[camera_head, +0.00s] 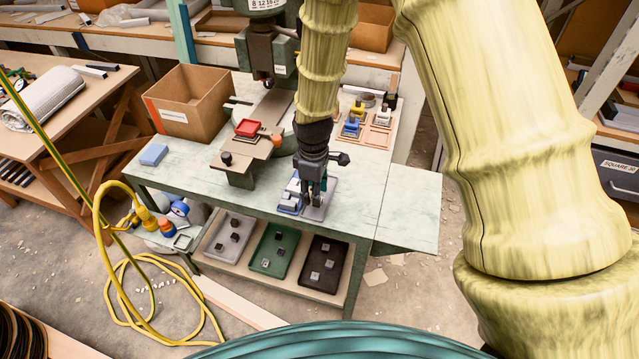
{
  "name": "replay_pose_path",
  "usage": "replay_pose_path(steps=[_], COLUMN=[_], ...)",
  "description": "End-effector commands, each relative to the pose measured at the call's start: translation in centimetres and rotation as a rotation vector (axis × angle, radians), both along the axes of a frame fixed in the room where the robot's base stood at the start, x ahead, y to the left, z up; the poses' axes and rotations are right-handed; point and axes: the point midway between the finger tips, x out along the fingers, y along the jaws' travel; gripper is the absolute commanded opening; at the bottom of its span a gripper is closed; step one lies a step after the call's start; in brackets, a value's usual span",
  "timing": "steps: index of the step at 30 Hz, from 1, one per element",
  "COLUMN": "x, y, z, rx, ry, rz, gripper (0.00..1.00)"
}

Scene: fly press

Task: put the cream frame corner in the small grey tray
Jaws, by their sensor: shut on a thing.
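My gripper (316,201) points down at the front of the pale green bench, low over a small grey tray (326,211). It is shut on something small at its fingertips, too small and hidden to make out. I cannot clearly identify the cream frame corner in this view. Just left of the gripper, touching or very near the grey tray, is a blue tray (287,209) with pale pieces in it. The fingers hide part of the grey tray.
A cardboard box (190,103) and a blue block (153,154) are at left. Trays with dark pieces lie on the lower shelf. The bench's right side (409,205) is clear.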

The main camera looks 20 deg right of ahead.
Motion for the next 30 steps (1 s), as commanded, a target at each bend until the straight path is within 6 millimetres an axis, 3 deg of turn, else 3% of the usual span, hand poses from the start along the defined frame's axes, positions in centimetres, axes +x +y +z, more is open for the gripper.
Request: replay_pose_path(steps=[3,9,30], x=[1.9,3.6,3.9], y=[-1.2,-2.4,-2.5], z=[0.0,-0.3,-4.0], rx=[0.001,0.001,0.001], ry=[-0.001,-0.001,-0.001], rz=[-0.002,-0.001,0.000], gripper=[0.15,0.15,0.15])
